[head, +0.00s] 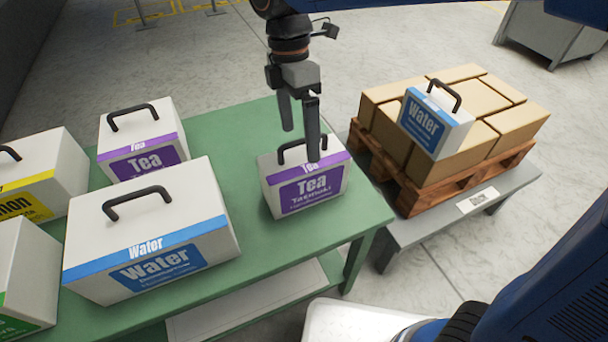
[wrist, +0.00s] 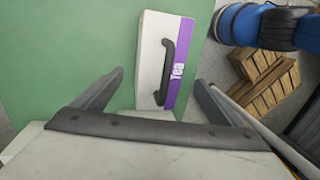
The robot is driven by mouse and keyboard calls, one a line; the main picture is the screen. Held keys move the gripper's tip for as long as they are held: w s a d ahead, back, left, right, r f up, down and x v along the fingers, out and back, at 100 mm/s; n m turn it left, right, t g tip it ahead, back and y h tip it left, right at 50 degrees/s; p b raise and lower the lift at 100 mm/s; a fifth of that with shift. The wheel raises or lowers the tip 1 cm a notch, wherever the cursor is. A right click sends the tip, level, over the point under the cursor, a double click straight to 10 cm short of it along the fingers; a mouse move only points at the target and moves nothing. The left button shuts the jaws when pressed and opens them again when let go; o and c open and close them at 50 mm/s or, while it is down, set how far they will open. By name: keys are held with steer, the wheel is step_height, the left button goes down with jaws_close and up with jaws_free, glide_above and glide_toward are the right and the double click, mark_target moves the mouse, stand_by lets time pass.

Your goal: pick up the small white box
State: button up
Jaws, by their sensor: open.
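Several white boxes with black handles are in view. A small white box with a purple Tea label (head: 305,190) stands upright at the right end of the green table. My gripper (head: 300,145) is open and empty, pointing down at this box's handle; one finger overlaps the handle in the head view. In the wrist view the Tea box (wrist: 152,60) and its handle (wrist: 168,72) show ahead of the open fingers (wrist: 160,77). I cannot tell the exact gap to the handle.
The green table (head: 245,130) also holds another Tea box (head: 140,140), a large Water box (head: 150,232), and yellow- and green-label boxes at the left edge. A pallet of brown cartons (head: 515,118) stands on a grey table to the right. Bare green tabletop lies behind the nearer Tea box.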

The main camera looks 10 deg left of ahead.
mark_target(301, 156)
steer(key=shift+s+d+f, duration=0.15)
steer(key=shift+f, duration=0.85)
steer(key=shift+s+d+f, duration=0.1)
steer(key=shift+f, duration=0.95)
steer(key=shift+s+d+f, duration=0.15)
steer(key=shift+f, duration=0.85)
steer(key=shift+c, duration=0.7)
steer(key=c, duration=1.9)
steer(key=shift+r, duration=0.15)
